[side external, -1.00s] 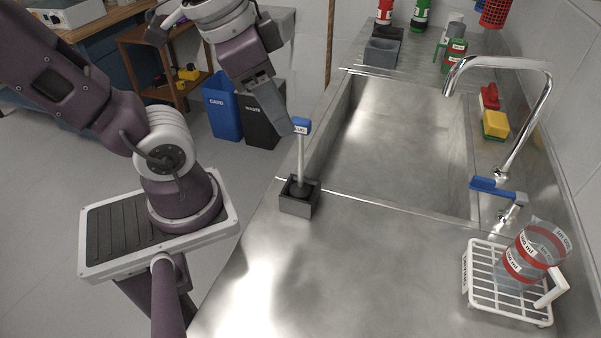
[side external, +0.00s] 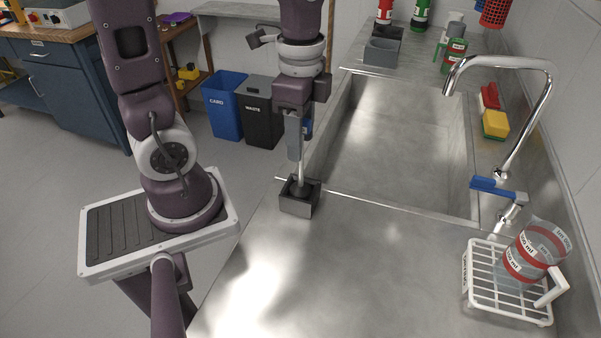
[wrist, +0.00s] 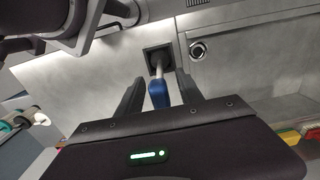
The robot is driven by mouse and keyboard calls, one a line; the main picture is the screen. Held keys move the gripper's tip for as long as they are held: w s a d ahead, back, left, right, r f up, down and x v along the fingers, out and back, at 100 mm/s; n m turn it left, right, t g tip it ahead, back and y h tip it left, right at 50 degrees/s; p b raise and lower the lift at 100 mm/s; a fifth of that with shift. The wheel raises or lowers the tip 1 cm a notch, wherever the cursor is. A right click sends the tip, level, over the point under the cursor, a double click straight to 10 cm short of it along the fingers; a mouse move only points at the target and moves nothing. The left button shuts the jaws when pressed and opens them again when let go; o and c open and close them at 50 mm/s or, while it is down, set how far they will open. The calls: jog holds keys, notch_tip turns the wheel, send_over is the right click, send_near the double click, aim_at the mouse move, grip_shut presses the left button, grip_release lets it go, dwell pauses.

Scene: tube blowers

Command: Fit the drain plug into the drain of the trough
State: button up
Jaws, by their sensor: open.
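The drain plug stands upright in a dark square holder (side external: 299,204) on the counter, left of the trough (side external: 395,150). Its pale stem (side external: 301,170) rises to a blue handle (side external: 308,128), partly hidden behind my gripper (side external: 297,148) in the side view. In the wrist view the blue handle (wrist: 158,94) lies between my two open fingers (wrist: 159,82), with a gap to each finger. A round metal ring with a dark centre, apparently the drain (wrist: 198,49), shows up and right of the holder (wrist: 158,58) in the wrist view.
A white rack (side external: 507,285) with a red-banded beaker (side external: 535,252) is at the front right. A sponge (side external: 495,124) lies behind the tap. The front counter is mostly clear.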

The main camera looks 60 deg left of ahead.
grip_shut()
dwell(1.3)
